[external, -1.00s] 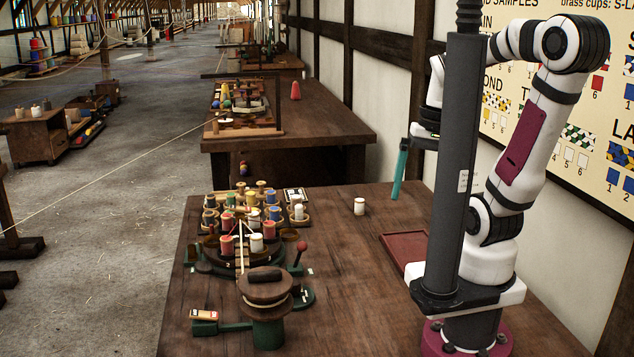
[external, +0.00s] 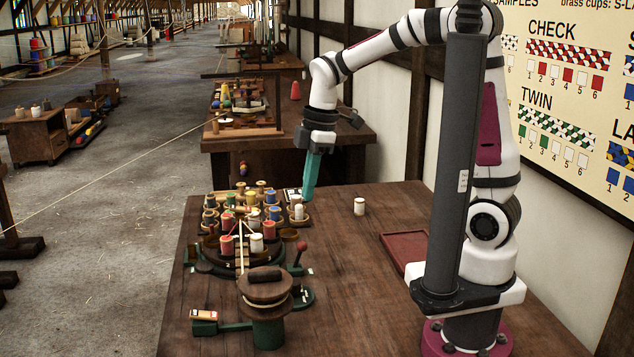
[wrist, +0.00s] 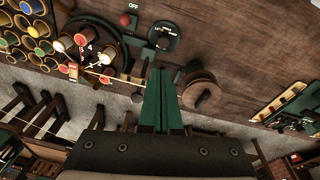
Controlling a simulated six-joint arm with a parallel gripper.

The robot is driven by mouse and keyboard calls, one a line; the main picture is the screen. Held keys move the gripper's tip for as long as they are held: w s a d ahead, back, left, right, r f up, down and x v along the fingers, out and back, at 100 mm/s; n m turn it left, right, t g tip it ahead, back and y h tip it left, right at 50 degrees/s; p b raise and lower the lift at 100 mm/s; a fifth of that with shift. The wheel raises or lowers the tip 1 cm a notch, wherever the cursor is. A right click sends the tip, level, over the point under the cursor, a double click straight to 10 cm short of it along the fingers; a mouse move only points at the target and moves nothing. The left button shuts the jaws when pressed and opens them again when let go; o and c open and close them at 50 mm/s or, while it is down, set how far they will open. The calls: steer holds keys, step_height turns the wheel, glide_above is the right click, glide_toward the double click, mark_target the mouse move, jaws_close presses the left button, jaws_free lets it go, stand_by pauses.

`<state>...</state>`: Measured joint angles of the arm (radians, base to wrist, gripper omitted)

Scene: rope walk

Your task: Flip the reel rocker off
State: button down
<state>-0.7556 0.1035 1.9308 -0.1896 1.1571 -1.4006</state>
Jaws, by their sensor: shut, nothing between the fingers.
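The reel rocker (external: 204,315) is a small orange-and-white piece on a green box at the table's front left. A green bar joins it to the green base of the wooden reel (external: 265,290). The reel also shows in the wrist view (wrist: 201,93), just right of the fingers; I cannot make out the rocker there. My gripper (external: 307,196) has teal fingers, shut and empty, pointing down. In the external view it appears at the right edge of the bobbin group, behind and to the right of the rocker, apart from it. The fingers also show in the wrist view (wrist: 164,72).
A white spool (external: 359,206) and a red tray (external: 407,248) sit rightward.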

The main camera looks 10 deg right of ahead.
steer(key=s+a+f+n, duration=0.1)
steer(key=s+a+n, duration=0.1)
steer(key=a+n, duration=0.35)
steer(key=s+a+f+n, duration=0.2)
steer(key=a+n, duration=0.2)
steer(key=a, duration=0.3)
steer(key=n, duration=0.6)
glide_above(199, 312)
steer(key=d, duration=0.4)
steer(key=f, duration=0.2)
steer(key=shift+a+y, duration=0.1)
steer(key=shift+y, duration=0.3)
steer(key=x, duration=1.3)
steer(key=shift+s, duration=0.15)
steer(key=shift+a+f, duration=0.1)
steer(key=shift+f, duration=0.3)
